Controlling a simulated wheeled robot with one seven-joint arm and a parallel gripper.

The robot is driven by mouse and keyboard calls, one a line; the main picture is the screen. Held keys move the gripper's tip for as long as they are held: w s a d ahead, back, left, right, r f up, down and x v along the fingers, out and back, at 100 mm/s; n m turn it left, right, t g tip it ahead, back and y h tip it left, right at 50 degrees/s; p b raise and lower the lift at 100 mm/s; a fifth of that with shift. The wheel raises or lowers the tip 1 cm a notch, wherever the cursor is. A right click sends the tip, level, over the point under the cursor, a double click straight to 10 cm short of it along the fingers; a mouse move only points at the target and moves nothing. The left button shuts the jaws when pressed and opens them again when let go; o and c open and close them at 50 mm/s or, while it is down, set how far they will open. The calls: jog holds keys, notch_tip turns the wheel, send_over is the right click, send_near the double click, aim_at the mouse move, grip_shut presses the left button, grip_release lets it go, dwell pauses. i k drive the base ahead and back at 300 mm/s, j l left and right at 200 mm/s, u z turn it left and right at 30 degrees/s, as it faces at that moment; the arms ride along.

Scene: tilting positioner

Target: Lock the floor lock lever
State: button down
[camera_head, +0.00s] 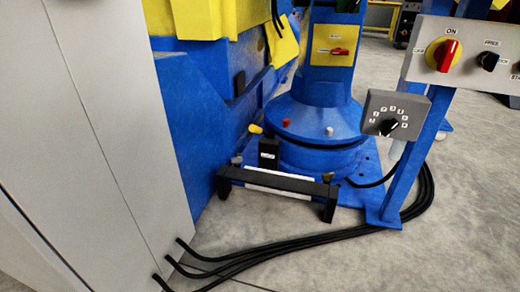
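I cannot tell for certain which part is the floor lock lever. A small lever with a yellow tip (255,129) sticks out at the left of the round blue pedestal (318,122), pointing up and left. Below it is a small black box (268,155) with a white label too small to read. A low black bar (277,183) with a white strip on it spans the front of the blue base plate near the floor. Whether any of these is locked cannot be told. My gripper is not in view.
A grey cabinet (95,120) fills the left side. Black cables (300,238) cross the floor in front. A blue post (407,160) at the right carries a grey dial box (395,114) and a switch panel (470,55). The floor at the lower right is clear.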

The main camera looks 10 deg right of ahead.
aim_at(252, 128)
jog(key=i+l, duration=0.1)
jog(key=i, duration=0.35)
jog(key=i+l+u, duration=0.15)
jog(key=i, duration=0.3)
jog(key=i+l, duration=0.1)
jog(key=i, duration=0.35)
jog(key=j+u, duration=0.05)
